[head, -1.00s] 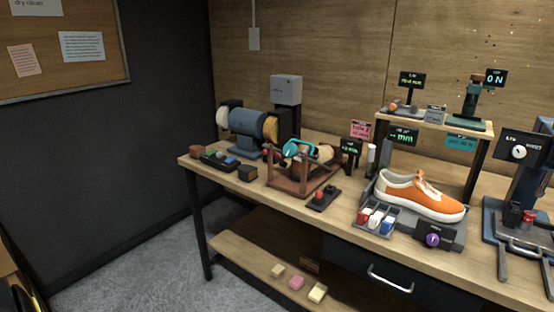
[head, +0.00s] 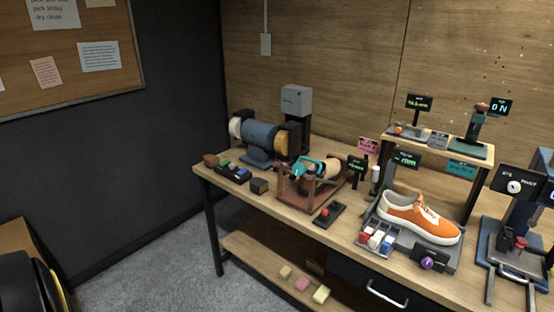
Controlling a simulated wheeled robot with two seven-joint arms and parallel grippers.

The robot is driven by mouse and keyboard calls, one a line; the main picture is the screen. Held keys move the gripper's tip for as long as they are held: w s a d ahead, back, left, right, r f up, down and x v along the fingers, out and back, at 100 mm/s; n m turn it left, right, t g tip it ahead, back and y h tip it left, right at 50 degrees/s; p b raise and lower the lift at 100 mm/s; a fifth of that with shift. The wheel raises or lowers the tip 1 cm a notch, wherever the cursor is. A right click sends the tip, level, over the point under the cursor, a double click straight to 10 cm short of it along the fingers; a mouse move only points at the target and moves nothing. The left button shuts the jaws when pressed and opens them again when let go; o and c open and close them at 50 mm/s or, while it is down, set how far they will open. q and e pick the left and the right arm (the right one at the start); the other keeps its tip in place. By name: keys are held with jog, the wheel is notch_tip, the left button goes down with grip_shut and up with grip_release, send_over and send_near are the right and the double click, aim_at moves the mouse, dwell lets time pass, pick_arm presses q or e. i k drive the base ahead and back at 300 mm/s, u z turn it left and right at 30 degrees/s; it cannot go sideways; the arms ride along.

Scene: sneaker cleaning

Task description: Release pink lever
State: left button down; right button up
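I cannot make out a pink lever for certain at this size. A reddish-brown wooden frame (head: 305,195) stands on the workbench, with a teal part (head: 302,167) and a tan roller-like piece (head: 328,168) on it. A small pink sign (head: 368,146) stands behind it to the right. A dark control box with a red knob (head: 324,212) lies in front of the frame. An orange sneaker (head: 418,216) rests on a grey stand to the right. Neither of my grippers is in view.
A blue bench grinder (head: 260,136) stands at the left end of the workbench (head: 225,185). Small coloured bottles (head: 375,240) sit in a tray before the sneaker. A raised shelf (head: 445,143) and a press (head: 515,232) are at the right. Several small blocks lie on the lower shelf (head: 255,258).

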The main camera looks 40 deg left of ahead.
aim_at(292, 175)
jog(key=k, duration=0.6)
jog(key=u, duration=0.95)
jog(key=i, duration=1.7)
jog(key=z, duration=0.8)
